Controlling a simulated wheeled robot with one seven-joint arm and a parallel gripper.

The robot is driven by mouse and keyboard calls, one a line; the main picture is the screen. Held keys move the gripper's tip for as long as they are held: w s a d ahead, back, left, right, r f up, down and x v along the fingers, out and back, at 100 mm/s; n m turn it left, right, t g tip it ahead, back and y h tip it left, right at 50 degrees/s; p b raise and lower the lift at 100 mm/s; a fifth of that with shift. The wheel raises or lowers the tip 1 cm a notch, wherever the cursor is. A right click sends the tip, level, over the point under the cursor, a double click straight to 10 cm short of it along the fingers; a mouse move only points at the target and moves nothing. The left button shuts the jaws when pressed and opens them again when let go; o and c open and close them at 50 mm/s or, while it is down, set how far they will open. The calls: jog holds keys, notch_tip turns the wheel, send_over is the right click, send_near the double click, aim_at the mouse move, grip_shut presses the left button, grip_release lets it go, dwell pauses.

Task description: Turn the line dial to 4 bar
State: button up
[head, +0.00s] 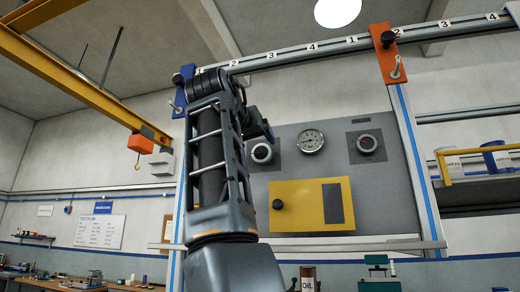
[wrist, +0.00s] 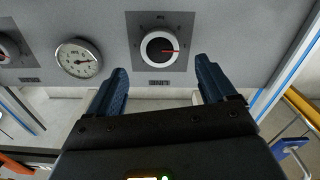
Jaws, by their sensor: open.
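The line dial (wrist: 158,47) is a round black knob with a white ring and a red pointer on a dark square plate. Its label appears upside down in the wrist view, below the knob. The red pointer points to the right in that view; the scale marks are too small to read. In the head view the dial (head: 262,152) is on the left of the grey panel, just right of my arm. My gripper (wrist: 161,68) is open and empty, its two blue fingers spread on either side below the dial in the wrist view, with nothing between them. Contact is not visible.
A round pressure gauge (head: 311,141) and a second dial (head: 367,144) are on the same grey panel (head: 400,190). A yellow box (head: 300,207) with a black knob sits below. Uprights with blue stripes flank the panel, and a numbered rail (head: 330,47) runs above.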

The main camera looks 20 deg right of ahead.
aim_at(261, 152)
jog(key=shift+p+x, duration=0.8)
jog(key=shift+x, duration=2)
jog(key=shift+c, duration=0.3)
jog(key=c, duration=1)
